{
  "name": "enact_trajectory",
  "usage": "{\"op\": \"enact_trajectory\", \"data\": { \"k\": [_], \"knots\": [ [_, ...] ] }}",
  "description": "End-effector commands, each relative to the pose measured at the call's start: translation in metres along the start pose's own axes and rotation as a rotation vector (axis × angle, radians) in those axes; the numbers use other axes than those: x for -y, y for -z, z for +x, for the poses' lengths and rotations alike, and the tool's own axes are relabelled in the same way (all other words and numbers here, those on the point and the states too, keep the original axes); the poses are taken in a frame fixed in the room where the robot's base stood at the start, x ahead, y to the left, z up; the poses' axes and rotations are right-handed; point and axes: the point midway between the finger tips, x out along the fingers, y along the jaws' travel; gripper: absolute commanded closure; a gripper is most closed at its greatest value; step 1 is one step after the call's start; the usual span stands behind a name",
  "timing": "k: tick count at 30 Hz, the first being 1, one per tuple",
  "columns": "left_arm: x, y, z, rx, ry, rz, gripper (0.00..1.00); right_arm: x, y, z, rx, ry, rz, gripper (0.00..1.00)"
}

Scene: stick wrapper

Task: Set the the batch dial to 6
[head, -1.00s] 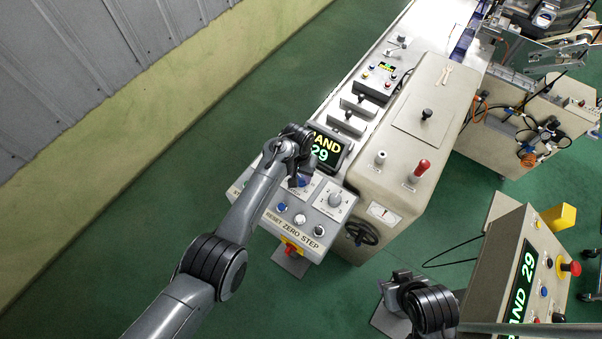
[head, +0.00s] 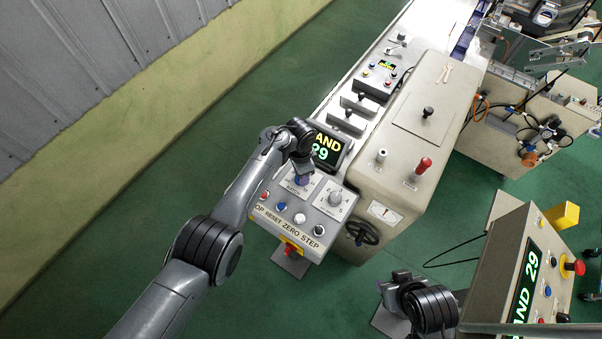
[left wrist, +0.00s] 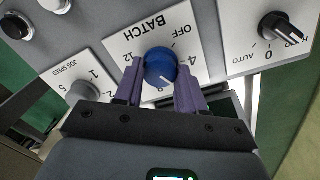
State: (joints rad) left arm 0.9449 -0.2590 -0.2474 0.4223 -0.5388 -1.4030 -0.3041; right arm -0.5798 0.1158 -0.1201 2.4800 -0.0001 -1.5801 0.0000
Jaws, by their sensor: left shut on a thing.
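The batch dial (left wrist: 160,66) is a blue round knob on a white plate (left wrist: 208,62) marked BATCH, which appears upside down in the left wrist view. OFF, 4 and 12 can be read around it; the other marks are partly hidden by the fingers or too small. A pale pointer line shows on the knob's lower part, but the number it meets is unclear. My left gripper (left wrist: 160,88) is shut on the dial, a purple finger on each side. In the head view the gripper (head: 303,172) is over the panel. My right gripper (head: 399,278) hangs low, away from the panel; its jaws are unclear.
A row of buttons (head: 299,218) lies along the front. A display (head: 326,150) reading 29 stands behind, and a handwheel (head: 361,233) is at the right.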

Motion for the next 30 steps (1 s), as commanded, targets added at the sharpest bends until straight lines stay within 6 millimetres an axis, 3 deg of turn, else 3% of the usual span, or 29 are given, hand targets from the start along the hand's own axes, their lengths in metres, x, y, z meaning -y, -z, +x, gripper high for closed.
{"op": "enact_trajectory", "data": {
  "k": [20, 21, 26, 30],
  "knots": [
    [-0.0001, 0.0002, 0.0003, 0.003, 0.000, 0.073, 0.91, -0.0017, -0.0012, 0.0023, 0.001, -0.006, -0.007, 0.57],
    [-0.0001, 0.0002, 0.0003, 0.003, 0.000, 0.073, 0.59, -0.0016, -0.0012, 0.0023, 0.001, -0.005, -0.006, 0.57],
    [-0.0001, 0.0001, 0.0003, 0.003, 0.000, 0.073, 0.35, -0.0008, -0.0010, 0.0022, 0.001, -0.003, -0.003, 0.57],
    [-0.0001, 0.0001, 0.0002, 0.003, 0.000, 0.072, 0.35, -0.0001, -0.0008, 0.0021, 0.000, -0.001, -0.001, 0.57]
  ]
}}
